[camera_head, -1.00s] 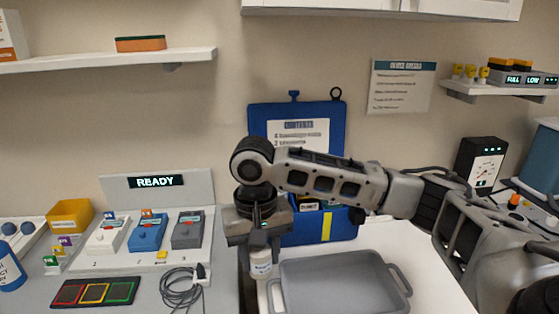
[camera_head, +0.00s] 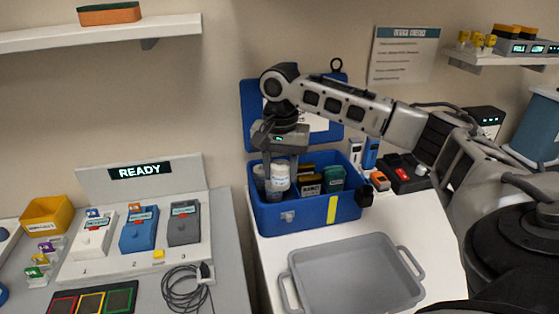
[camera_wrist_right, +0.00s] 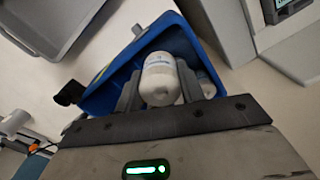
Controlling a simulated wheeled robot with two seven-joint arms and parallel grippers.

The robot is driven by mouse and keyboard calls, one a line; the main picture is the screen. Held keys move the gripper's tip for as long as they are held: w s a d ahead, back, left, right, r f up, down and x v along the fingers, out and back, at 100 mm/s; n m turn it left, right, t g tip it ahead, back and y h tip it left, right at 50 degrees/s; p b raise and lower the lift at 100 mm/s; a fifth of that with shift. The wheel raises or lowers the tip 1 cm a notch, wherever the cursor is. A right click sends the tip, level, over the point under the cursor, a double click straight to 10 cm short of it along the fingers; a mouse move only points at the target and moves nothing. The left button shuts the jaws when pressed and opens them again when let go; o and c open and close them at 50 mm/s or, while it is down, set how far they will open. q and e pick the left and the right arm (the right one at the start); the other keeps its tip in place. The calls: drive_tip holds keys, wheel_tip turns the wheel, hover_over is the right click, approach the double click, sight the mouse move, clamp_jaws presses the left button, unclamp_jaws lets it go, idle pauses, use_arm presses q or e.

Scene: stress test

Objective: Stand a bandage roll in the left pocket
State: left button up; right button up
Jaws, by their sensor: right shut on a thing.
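A white bandage roll (camera_head: 279,181) is held upright in my right gripper (camera_head: 280,165), at the left end of the open blue kit box (camera_head: 295,217). In the right wrist view the roll (camera_wrist_right: 158,77) sits between the two fingers (camera_wrist_right: 160,90), in front of the blue box wall (camera_wrist_right: 108,92). A second white roll (camera_head: 260,176) stands just left of it in the box; it partly shows in the wrist view (camera_wrist_right: 206,86). The held roll's lower end is hidden behind the box's front wall, so I cannot tell whether it touches the bottom. My left gripper is not in view.
Dark and green packs (camera_head: 332,178) fill the box's middle and right. A grey tray (camera_head: 352,276) stands in front. A READY panel (camera_head: 145,180) with three switch boxes and a coiled cable (camera_head: 185,290) lie left. Black gear (camera_head: 405,175) stands right of the box.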

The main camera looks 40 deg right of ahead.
drive_tip(key=shift+f, duration=4.1)
drive_tip(key=o, duration=1.1)
wheel_tip(320, 180, up, 16)
drive_tip(key=shift+w, duration=0.1)
